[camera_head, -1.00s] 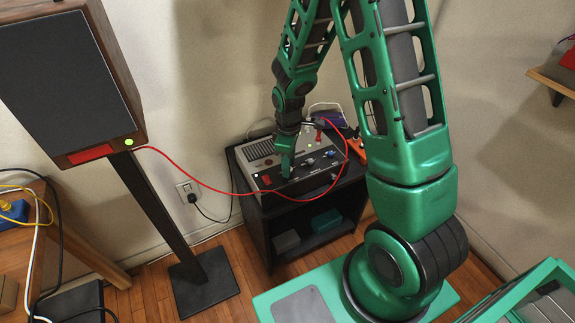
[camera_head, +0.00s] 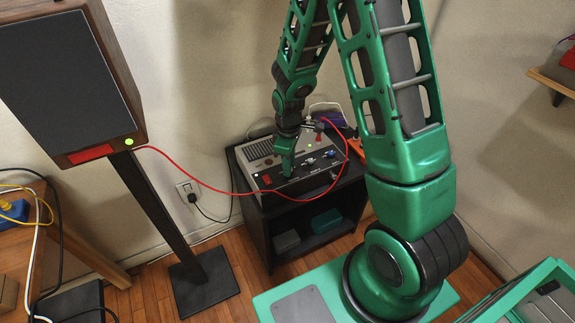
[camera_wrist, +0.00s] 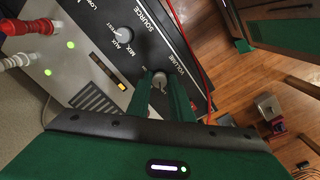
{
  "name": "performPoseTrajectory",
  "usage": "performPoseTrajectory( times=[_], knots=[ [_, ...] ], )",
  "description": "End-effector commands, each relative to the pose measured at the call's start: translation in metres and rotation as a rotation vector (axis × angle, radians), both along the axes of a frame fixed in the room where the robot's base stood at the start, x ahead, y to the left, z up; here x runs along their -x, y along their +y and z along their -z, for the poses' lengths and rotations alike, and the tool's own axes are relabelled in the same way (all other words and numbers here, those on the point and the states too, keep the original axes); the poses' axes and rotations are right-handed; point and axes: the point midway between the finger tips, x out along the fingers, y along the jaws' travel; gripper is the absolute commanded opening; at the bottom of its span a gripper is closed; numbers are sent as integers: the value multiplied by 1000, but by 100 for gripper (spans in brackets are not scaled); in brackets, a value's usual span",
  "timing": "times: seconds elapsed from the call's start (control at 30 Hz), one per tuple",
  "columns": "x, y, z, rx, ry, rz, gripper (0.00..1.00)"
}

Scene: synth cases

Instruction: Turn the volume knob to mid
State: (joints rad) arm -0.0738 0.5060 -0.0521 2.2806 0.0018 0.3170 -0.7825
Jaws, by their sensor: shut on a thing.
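The volume knob (camera_wrist: 160,79) is a small grey knob beside the printed word VOLUME on the dark front panel of the amplifier (camera_wrist: 150,22). My gripper (camera_wrist: 160,84) has its two green fingers on either side of the knob, shut on it. I cannot make out where the knob's pointer stands. In the head view, the amplifier (camera_head: 262,150) sits on a black shelf unit, and my gripper (camera_head: 288,172) reaches down to its front panel. My fingers hide the knob there.
The source knob (camera_wrist: 123,36) is close by on the same panel. A red cable (camera_head: 205,182) runs from the speaker (camera_head: 55,85) past the amplifier's front. Red and white plugs sit in the amplifier's top. The black shelf unit (camera_head: 262,232) stands near the wall.

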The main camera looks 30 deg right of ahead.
Motion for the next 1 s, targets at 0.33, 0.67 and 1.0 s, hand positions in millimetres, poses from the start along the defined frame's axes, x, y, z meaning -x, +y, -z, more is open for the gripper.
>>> performPoseTrajectory(
  times=[0.33, 0.67, 1.0],
  knots=[
    [-2, -1, -1, 2, -4, 243, 0],
    [-3, -1, -1, 2, -6, 557, 0],
    [-3, -1, -1, 1, -6, 827, 0]
  ],
)
